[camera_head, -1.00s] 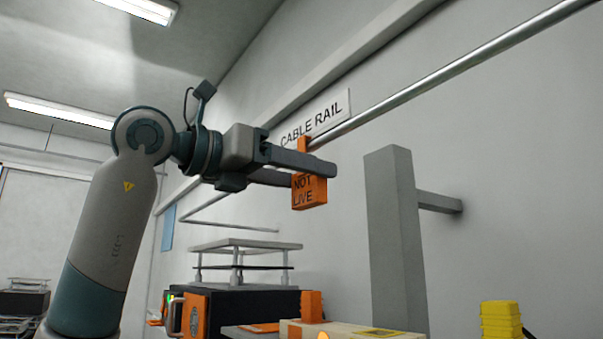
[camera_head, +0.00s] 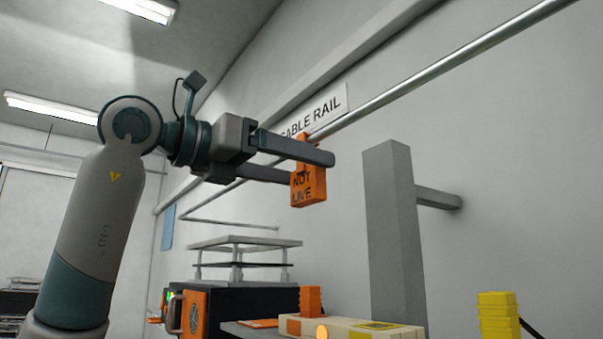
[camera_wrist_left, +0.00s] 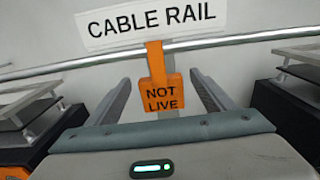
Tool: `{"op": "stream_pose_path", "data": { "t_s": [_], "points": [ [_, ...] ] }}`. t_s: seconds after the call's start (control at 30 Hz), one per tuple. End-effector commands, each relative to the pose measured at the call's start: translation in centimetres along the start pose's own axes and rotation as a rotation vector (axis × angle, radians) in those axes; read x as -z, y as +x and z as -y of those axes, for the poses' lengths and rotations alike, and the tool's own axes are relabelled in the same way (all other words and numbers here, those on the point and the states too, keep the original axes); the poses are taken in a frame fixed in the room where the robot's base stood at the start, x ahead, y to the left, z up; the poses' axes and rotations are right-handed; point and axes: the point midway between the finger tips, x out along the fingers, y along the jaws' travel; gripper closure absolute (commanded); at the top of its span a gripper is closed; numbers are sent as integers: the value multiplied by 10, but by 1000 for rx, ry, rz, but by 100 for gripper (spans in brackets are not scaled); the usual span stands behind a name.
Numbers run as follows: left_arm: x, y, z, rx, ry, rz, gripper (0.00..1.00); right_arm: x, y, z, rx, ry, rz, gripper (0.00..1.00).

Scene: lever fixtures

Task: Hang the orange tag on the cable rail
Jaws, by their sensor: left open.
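The orange tag (camera_head: 309,187), marked NOT LIVE, hangs from the cable rail (camera_head: 432,71), its upper strap at the silver bar below the CABLE RAIL sign (camera_head: 325,110). In the left wrist view the tag (camera_wrist_left: 163,97) hangs upright, with its strap over the rail (camera_wrist_left: 240,39). My left gripper (camera_head: 312,168) is open, its two fingers spread on either side of the tag. In the wrist view a gap shows between the tag and each finger. My right gripper is not in view.
A grey post (camera_head: 393,240) with a wall bracket stands right of the tag. Below are a black unit with a tiered rack (camera_head: 243,244), a cream box (camera_head: 350,329) and a yellow stack (camera_head: 498,314). The space directly beneath the tag is clear.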

Motion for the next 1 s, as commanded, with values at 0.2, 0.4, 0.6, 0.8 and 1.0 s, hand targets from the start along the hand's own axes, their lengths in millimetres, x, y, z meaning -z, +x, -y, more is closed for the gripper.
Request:
{"op": "stream_pose_path", "data": {
  "t_s": [0.2, 0.4, 0.6, 0.8, 1.0],
  "points": [
    [4, -36, -1, -3, 1, 4, 24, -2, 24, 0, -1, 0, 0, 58],
    [4, -78, -1, -4, 1, 5, 24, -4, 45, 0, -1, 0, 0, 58],
    [4, -117, -1, -4, 0, 4, 24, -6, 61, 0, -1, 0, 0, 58],
    [2, -146, -1, -3, 0, 3, 24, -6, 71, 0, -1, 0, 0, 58],
    [1, -158, 0, -1, -1, 1, 24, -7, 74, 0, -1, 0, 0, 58]
  ]
}}
